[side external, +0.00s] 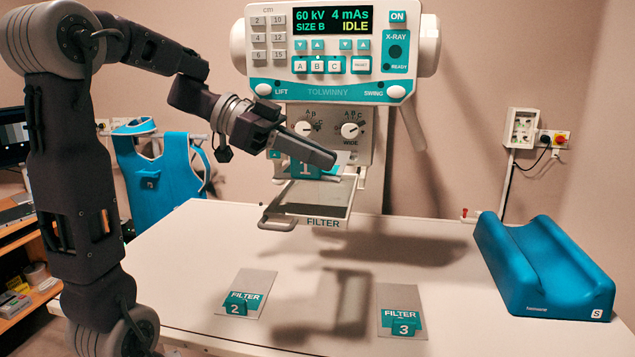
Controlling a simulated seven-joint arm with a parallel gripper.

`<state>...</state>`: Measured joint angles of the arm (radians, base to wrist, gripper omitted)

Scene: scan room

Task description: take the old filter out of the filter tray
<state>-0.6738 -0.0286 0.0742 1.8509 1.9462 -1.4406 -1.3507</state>
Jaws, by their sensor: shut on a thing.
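My gripper (327,162) is shut on the teal tab of filter 1 (304,169), in front of the X-ray head. Its fingers cover part of this filter, and a pale plate edge shows behind them. The filter tray (322,223), an open metal frame with a front label reading FILTER and a handle at its left, is just below. A gap shows inside the frame under the filter; I cannot tell whether the plate still touches the tray. Filter 2 (252,285) and filter 3 (402,300) lie flat on the table, each a grey plate with a teal tab.
The X-ray head (335,91) hangs above the tray, with two knobs below its panel; its display reads IDLE. The white table (190,265) has clear room around the filters. A blue cradle (545,268) sits at the right, a blue apron (160,180) stands behind left.

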